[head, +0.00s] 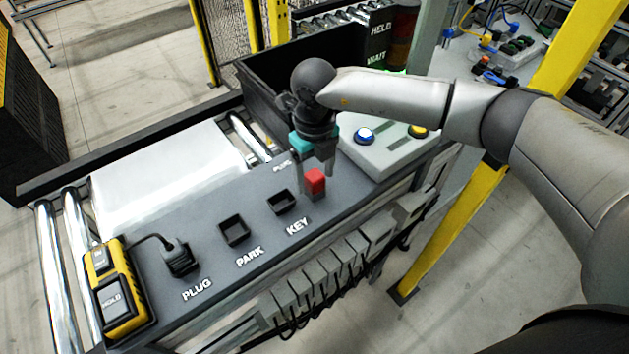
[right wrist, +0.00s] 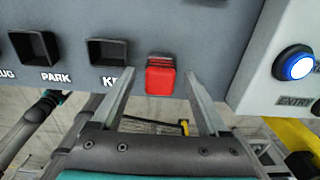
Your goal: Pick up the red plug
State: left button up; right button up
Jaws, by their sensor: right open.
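The red plug (head: 315,181) stands on the dark grey panel (head: 215,270), to the right of the KEY socket (head: 282,202). It also shows in the right wrist view (right wrist: 160,77) as a red block with a dark ribbed part at its far end. My right gripper (head: 316,172) is open and points down at the plug. In the right wrist view its two fingers (right wrist: 160,82) lie on either side of the plug, with a gap on each side. My left gripper is in neither view.
The PARK socket (head: 235,231) is empty. A black plug with a cable (head: 179,257) sits at PLUG, beside a yellow HOLD box (head: 117,291). A grey button box (head: 385,150) stands right of the plug. A black bin (head: 262,85) is behind.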

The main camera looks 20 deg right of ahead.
jog(key=shift+f, duration=0.1)
grip_shut()
dwell(0.6)
